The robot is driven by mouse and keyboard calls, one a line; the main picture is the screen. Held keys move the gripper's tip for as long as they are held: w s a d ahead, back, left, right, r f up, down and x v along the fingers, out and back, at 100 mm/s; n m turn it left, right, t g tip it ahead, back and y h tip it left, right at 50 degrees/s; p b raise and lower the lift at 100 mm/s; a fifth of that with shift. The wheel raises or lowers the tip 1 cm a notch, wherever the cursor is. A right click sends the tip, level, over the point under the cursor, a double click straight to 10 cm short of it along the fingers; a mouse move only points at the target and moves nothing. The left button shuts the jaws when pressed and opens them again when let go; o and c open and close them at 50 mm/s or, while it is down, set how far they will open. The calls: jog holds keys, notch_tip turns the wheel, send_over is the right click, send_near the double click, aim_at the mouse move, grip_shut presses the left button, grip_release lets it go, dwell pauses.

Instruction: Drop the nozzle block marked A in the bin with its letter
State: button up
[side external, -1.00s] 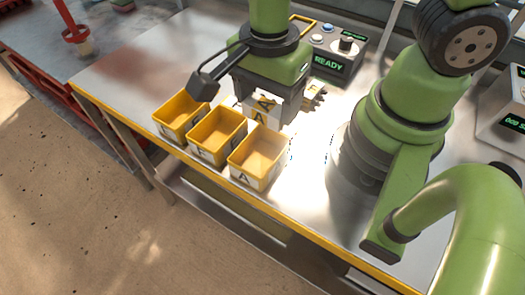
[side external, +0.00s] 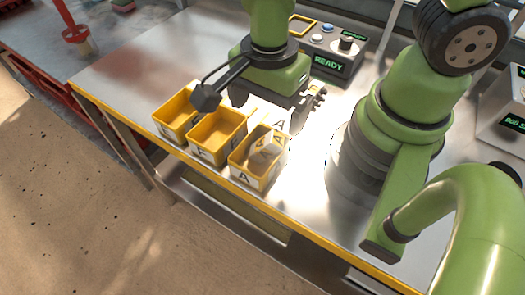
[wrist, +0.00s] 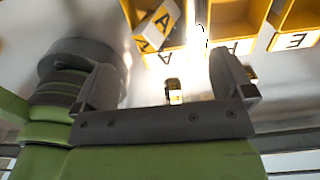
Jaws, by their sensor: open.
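The nozzle block marked A (side external: 266,149) is white with yellow patches and black letters. It sits tilted in the mouth of the right-hand yellow bin, whose front label reads A (side external: 243,178). Whether it rests on the bin floor or is still falling I cannot tell. In the wrist view the block (wrist: 155,27) shows tilted at the bin. My gripper (side external: 270,106) is open and empty above and behind the bins, apart from the block. Its two fingers (wrist: 168,80) stand wide apart in the wrist view.
Two more yellow bins, a middle one (side external: 195,151) and a left one (side external: 160,124), stand in the row. One bin label reads E (wrist: 294,41). A control box (side external: 330,66) showing READY stands behind. The bins are near the table's yellow front edge.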

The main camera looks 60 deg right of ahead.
notch_tip(320, 180, up, 10)
dwell(0.5)
jog(key=s+d+r+n+t+y, duration=0.1)
jog(key=s+d+r+n+t, duration=0.1)
jog(key=r+n, duration=0.3)
jog(key=s+d+r+n+t+y, duration=0.1)
jog(key=d+r+n+t, duration=0.3)
jog(key=n, duration=0.5)
jog(key=shift+s+r+t, duration=0.35)
jog(key=shift+r+t, duration=0.25)
jog(key=shift+r, duration=0.2)
jog(key=shift+c, duration=0.4)
dwell(1.2)
